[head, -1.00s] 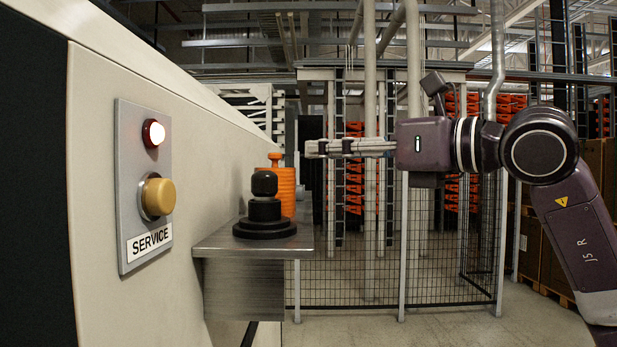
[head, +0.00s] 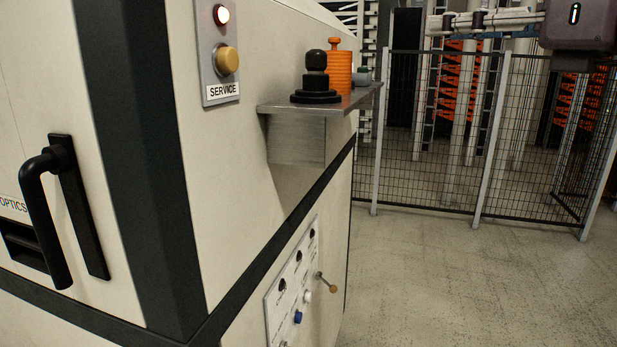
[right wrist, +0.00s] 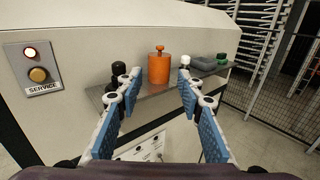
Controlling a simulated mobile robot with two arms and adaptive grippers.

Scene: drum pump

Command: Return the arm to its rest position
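My right gripper (head: 434,22) is at the top right of the head view, held in the air to the right of the shelf. In the right wrist view its blue-padded fingers (right wrist: 158,88) are spread apart with nothing between them. Beyond them are the metal shelf (right wrist: 150,97) and an orange ribbed canister (right wrist: 159,67). The head view shows the same shelf (head: 292,107) bearing the canister (head: 340,72) and a black knob-topped piece (head: 316,80). My left gripper is in neither view.
The machine wall (head: 240,150) carries a service panel (head: 216,60) with a lit red lamp and yellow button. Below are a panel with several knobs (head: 295,280) and a black door handle (head: 45,215). A mesh fence (head: 430,140) stands behind; the floor before it is clear.

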